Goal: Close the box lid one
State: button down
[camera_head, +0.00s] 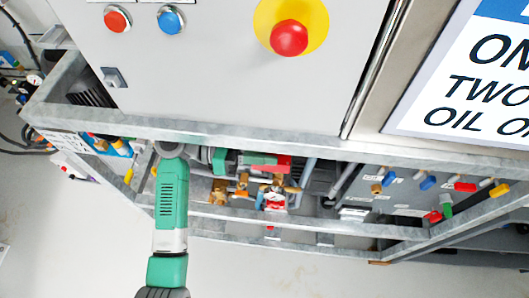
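I cannot tell for sure which part is box lid one. A large grey box front (220,70) fills the upper middle of the head view. It carries a red button, a blue button and a red emergency stop on a yellow disc. A dark seam (374,65) runs along its right edge; I cannot tell whether it stands ajar. My green and white arm (172,200) rises from the bottom left and bends right beneath the box, at the metal frame. I cannot make out my gripper's fingers there.
A galvanised frame rail (290,140) runs below the box. Behind it are brass valves (220,190), pipes and a row of coloured fittings (428,183) at the right. A white sign (480,80) stands at upper right. The pale floor (80,240) at lower left is clear.

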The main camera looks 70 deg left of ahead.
jog(key=shift+p, duration=0.35)
jog(key=shift+s+d+m+p, duration=0.15)
jog(key=shift+d+m+p, duration=0.25)
jog(key=shift+m+p, duration=0.65)
jog(key=shift+s+d+f+m+p, duration=0.1)
jog(key=shift+d+f+m+p, duration=0.2)
jog(key=shift+m+p, duration=0.5)
jog(key=f+m+b, duration=0.2)
jog(key=f+m, duration=0.1)
jog(key=m, duration=0.2)
jog(key=f+m+b, duration=0.2)
jog(key=f+m, duration=0.1)
jog(key=m, duration=0.2)
jog(key=f+m+b, duration=0.2)
jog(key=m, duration=0.3)
jog(key=shift+s+d+f+m, duration=0.15)
jog(key=shift+d+f+m, duration=0.15)
jog(key=shift+f+m, duration=0.1)
jog(key=shift+a+f+m+b, duration=0.3)
jog(key=shift+a+m+b, duration=0.1)
jog(key=shift+m+b, duration=0.8)
jog(key=c, duration=1.4)
grip_release()
jog(key=shift+c, duration=0.2)
